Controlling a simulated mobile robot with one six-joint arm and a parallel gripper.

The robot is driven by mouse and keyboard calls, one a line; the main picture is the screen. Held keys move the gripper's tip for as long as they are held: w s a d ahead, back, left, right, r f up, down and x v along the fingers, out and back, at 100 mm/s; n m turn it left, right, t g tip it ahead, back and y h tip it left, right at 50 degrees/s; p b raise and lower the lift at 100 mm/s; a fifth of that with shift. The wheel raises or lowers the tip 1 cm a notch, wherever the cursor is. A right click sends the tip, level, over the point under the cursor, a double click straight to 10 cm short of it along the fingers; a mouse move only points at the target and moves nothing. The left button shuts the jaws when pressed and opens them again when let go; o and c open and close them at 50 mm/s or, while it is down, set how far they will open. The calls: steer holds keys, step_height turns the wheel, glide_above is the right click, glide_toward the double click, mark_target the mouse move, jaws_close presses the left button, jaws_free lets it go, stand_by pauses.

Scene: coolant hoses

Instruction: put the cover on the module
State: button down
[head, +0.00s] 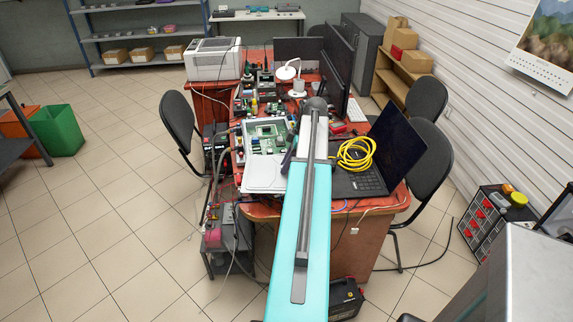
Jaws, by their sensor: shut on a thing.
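The module (247,126) is an open pale box with a green circuit board inside, on the red-topped desk left of my arm. The cover (263,174) is a flat pale grey plate in front of the module, towards me, leaving the board uncovered. My gripper (288,160) shows as a dark shape at the cover's right edge, shut on it. My teal arm hides part of the gripper and whatever lies behind it. From this view I cannot tell whether the cover touches the desk or is held above it.
An open laptop (388,158) with a coiled yellow cable (356,154) stands right of my arm. Small electronics crowd the desk behind the module, with monitors (337,62) and a white printer (212,58). Chairs flank the desk. The tiled floor at left is mostly clear.

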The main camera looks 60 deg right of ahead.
steer(key=w+a+r+m+h, duration=0.1)
steer(key=w+a+r, duration=0.3)
steer(key=w+a, duration=0.75)
steer(key=w+a+r+m, duration=0.2)
steer(key=w+a+r, duration=0.2)
steer(key=w+a, duration=0.8)
steer(key=a+r+m, duration=0.1)
steer(key=a+r, duration=0.1)
steer(key=a, duration=0.9)
steer(key=w+a+r+m, duration=0.1)
steer(key=a+r, duration=0.2)
steer(key=a, duration=0.9)
steer(key=w+a+r+m+h, duration=0.1)
steer(key=a+r, duration=0.1)
steer(key=a, duration=1)
steer(key=shift+r+t, duration=0.3)
steer(key=shift+s+a, duration=0.1)
steer(key=shift+s, duration=0.05)
